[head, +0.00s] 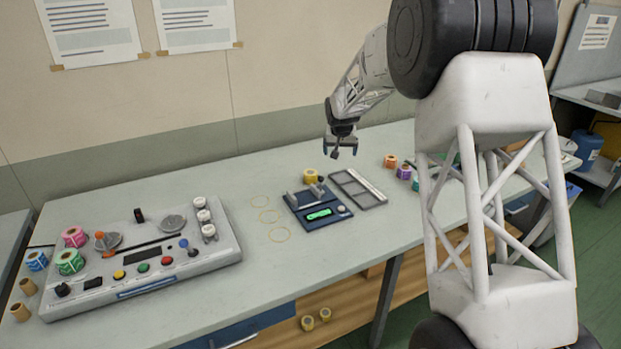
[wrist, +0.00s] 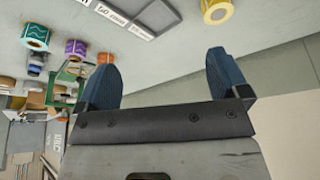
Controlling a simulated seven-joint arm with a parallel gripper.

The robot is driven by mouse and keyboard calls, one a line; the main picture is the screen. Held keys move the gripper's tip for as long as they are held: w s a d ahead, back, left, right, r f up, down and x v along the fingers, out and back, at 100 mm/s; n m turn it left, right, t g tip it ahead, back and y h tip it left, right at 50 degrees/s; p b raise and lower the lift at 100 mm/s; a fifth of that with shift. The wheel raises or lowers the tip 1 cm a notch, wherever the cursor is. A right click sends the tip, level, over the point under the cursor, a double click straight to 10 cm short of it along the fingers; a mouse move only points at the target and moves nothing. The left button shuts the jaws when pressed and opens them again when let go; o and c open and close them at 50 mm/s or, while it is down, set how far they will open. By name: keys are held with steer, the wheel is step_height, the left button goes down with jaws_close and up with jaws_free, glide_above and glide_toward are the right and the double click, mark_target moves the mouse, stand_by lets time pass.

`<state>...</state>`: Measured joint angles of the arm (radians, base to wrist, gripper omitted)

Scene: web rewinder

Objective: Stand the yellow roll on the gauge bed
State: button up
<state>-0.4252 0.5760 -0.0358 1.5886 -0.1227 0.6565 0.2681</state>
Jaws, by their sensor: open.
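The yellow roll (head: 310,176) sits at the back edge of the blue gauge unit in the head view; whether it rests on the unit or on the table behind it is hard to tell. It also shows at the top right of the wrist view (wrist: 217,11), with its hollow core visible. The gauge bed (head: 318,213) is a dark blue unit with a green display and grey blocks on top. My gripper (head: 342,152) is open and empty, in the air above and to the right of the roll. Its two blue fingers (wrist: 162,78) are spread in the wrist view.
A grey tray (head: 373,203) lies right of the gauge. Orange (head: 390,161) and purple (head: 404,171) rolls stand farther right. A control console (head: 205,255) with coloured rolls fills the left of the table. Marked circles (head: 269,216) lie on clear table between.

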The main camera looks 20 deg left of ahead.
glide_above(310, 173)
steer(key=s+d, duration=0.1)
steer(key=s, duration=0.1)
step_height(310, 173, down, 12)
steer(key=shift+s+r+n+y, duration=0.15)
steer(key=shift+r+n+y, duration=0.05)
steer(key=shift+n+y, duration=0.1)
steer(key=shift+x, duration=1.3)
steer(key=shift+f, duration=0.15)
steer(key=shift+x, duration=2.45)
steer(key=c, duration=1.1)
steer(key=shift+r, duration=0.2)
